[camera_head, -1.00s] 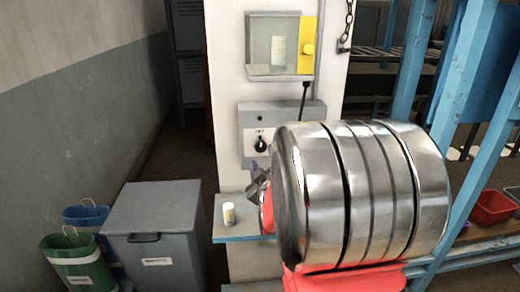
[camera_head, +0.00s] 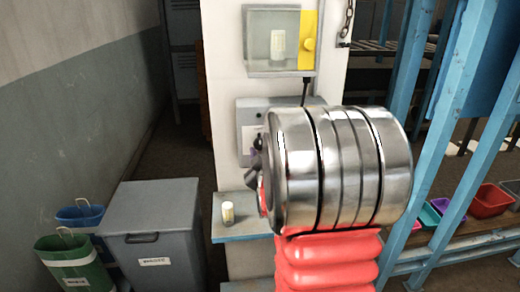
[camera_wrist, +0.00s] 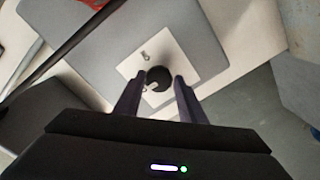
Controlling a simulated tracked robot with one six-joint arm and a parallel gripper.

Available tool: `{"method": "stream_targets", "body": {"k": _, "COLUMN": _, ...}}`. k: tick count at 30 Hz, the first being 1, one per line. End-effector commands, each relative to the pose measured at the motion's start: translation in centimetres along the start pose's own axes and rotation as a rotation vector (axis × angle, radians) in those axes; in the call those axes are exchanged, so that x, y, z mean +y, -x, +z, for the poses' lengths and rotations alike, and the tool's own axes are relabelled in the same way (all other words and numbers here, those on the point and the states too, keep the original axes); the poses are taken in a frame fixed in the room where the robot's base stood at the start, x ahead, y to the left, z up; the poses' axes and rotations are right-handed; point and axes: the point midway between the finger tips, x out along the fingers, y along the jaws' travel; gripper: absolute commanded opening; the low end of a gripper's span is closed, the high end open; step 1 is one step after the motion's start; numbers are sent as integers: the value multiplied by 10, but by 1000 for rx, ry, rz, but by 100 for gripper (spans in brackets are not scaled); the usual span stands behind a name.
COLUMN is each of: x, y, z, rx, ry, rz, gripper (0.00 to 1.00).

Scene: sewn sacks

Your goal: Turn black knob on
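The black knob (camera_wrist: 158,78) sits on a white label plate (camera_wrist: 172,62) on a grey box in the wrist view. My gripper (camera_wrist: 158,84) is open, with its two dark fingers pointing at the knob and one to each side of it. I cannot tell whether the fingers reach around the knob, but gaps show on both sides. In the head view the grey box (camera_head: 245,113) is on the white pillar. The knob is mostly hidden there, and my fingers (camera_head: 254,163) show just left of my wrist, close to the box.
A clear-fronted case (camera_head: 271,40) with a yellow strip is above the box, and a cable (camera_head: 305,92) runs between them. A small bottle (camera_head: 228,211) stands on a blue ledge (camera_head: 238,232) below. A grey bin (camera_head: 155,215) is at left, blue posts (camera_head: 436,130) at right.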

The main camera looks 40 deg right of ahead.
Motion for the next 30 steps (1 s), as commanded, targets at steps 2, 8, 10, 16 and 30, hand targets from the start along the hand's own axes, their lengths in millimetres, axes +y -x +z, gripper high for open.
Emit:
{"method": "stream_targets", "body": {"k": 2, "x": 0, "y": 0, "z": 0, "rx": 0, "ry": 0, "rz": 0, "gripper": 31}}
{"method": "stream_targets", "body": {"k": 8, "x": 0, "y": 0, "z": 1, "rx": -1, "ry": 0, "rz": -1, "gripper": 17}}
{"method": "stream_targets", "body": {"k": 10, "x": 0, "y": 0, "z": 1, "rx": -1, "ry": 1, "rz": -1, "gripper": 12}}
{"method": "stream_targets", "body": {"k": 16, "x": -1, "y": 1, "z": 1, "rx": -2, "ry": -4, "rz": -3, "gripper": 10}}
{"method": "stream_targets", "body": {"k": 30, "x": -2, "y": 0, "z": 2, "rx": -3, "ry": -180, "rz": -5, "gripper": 10}}
